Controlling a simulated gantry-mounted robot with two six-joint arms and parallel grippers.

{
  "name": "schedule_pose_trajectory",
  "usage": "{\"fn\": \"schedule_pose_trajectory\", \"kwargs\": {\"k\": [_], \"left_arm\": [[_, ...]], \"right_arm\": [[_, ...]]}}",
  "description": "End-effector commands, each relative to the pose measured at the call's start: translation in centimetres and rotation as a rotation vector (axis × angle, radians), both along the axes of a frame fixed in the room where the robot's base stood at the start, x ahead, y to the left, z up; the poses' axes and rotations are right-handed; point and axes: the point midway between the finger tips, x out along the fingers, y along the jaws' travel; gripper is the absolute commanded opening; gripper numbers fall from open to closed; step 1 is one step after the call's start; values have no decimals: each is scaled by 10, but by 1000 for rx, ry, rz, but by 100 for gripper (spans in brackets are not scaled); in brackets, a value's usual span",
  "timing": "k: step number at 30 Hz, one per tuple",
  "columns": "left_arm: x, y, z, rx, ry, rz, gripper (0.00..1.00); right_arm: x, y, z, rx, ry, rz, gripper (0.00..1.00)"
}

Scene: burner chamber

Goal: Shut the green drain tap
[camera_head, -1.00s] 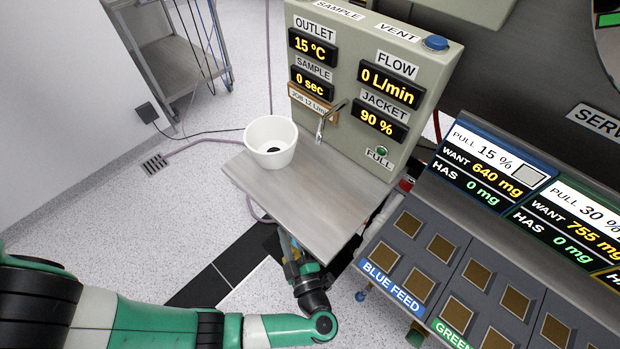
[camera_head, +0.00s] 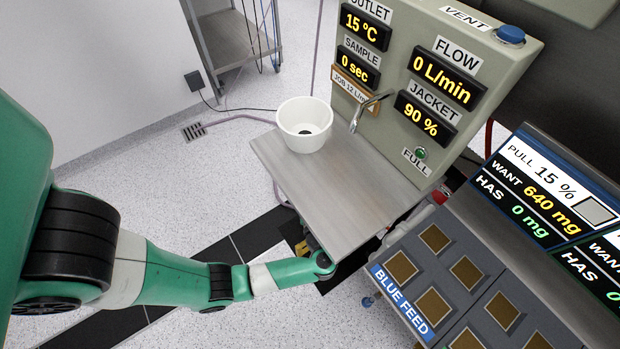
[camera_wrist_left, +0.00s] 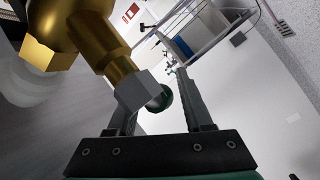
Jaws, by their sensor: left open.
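In the left wrist view a brass valve body (camera_wrist_left: 118,62) comes in from the upper left, with a grey hexagonal piece (camera_wrist_left: 140,92) at its end. The grey piece partly covers the left finger. I cannot tell whether either finger touches the tap. In the head view my left wrist reaches under the steel shelf (camera_head: 345,200), which hides the gripper and tap. My right gripper is out of view.
A white bowl (camera_head: 305,124) stands on the shelf, below the grey display panel (camera_head: 400,165) with a spout. The feed bench (camera_head: 460,250) is close on the right. A floor drain (camera_head: 194,132) and trolley (camera_head: 235,40) are farther back.

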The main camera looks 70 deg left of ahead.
Motion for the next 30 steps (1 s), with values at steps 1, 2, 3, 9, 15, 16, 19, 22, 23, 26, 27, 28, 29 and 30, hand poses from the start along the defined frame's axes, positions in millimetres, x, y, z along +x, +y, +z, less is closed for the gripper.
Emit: {"fn": "schedule_pose_trajectory", "kwargs": {"k": [1, 2, 3, 9, 15, 16, 19, 22, 23, 26, 27, 28, 29, 30], "left_arm": [[0, 3, 0, 0, -1, 1, 51], [1, 4, 0, 0, -1, 0, 51], [1, 5, 0, 1, -1, -1, 51], [1, 5, 1, 0, -1, -1, 51], [1, 5, 1, 0, -1, -1, 15], [1, 5, 1, 0, -1, -1, 9], [1, 5, 1, 0, -1, -1, 0], [1, 5, 1, 0, -1, -1, 0], [1, 5, 1, 0, -1, -1, 0], [1, 5, 1, 0, -1, -1, 0], [1, 5, 1, 0, -1, -1, 0], [1, 5, 1, 0, -1, -1, 0], [1, 5, 1, 0, -1, -1, 0], [1, 5, 1, 0, -1, -1, 0]], "right_arm": [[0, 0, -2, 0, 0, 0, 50], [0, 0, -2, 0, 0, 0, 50], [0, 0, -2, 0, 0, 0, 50], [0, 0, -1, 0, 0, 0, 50], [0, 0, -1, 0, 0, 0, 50], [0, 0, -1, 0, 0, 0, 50], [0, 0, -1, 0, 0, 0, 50], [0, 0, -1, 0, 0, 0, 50], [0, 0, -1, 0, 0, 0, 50], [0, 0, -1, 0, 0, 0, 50], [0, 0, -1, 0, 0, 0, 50], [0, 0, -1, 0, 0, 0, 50], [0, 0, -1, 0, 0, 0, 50], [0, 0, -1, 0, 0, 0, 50]]}}
